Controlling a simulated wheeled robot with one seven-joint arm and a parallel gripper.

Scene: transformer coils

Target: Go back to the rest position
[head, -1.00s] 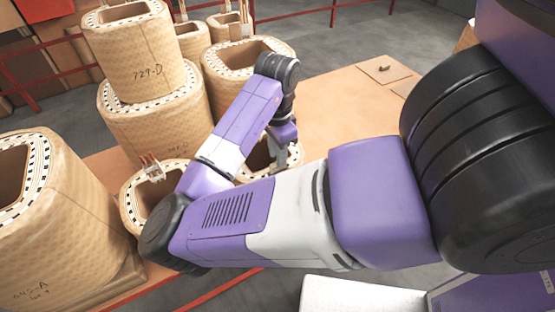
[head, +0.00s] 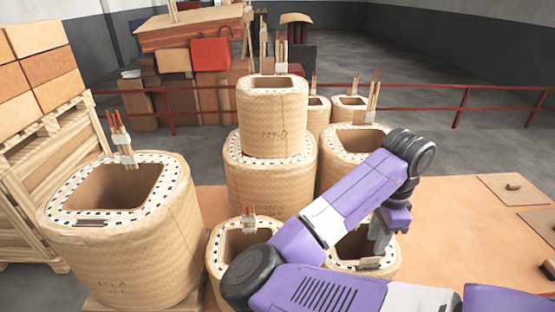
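My arm reaches in from the lower right. My gripper (head: 379,240) points down at the opening of a small tan coil (head: 345,267), partly hidden behind my arm. The fingers are small and partly covered, so I cannot tell whether they are open, or whether they touch the coil. Another small coil (head: 217,262) with copper leads stands to the left, partly behind my arm. A large coil (head: 125,245) stands at the left. A coil marked with writing (head: 272,130) is stacked on a wider coil (head: 270,180) in the middle.
More coils stand behind, one (head: 340,165) just behind my arm. The orange-tan platform (head: 465,240) is mostly clear at the right, with small boards (head: 515,188). A red railing (head: 480,88) runs behind. Wooden pallets with boxes (head: 45,150) stand at the left.

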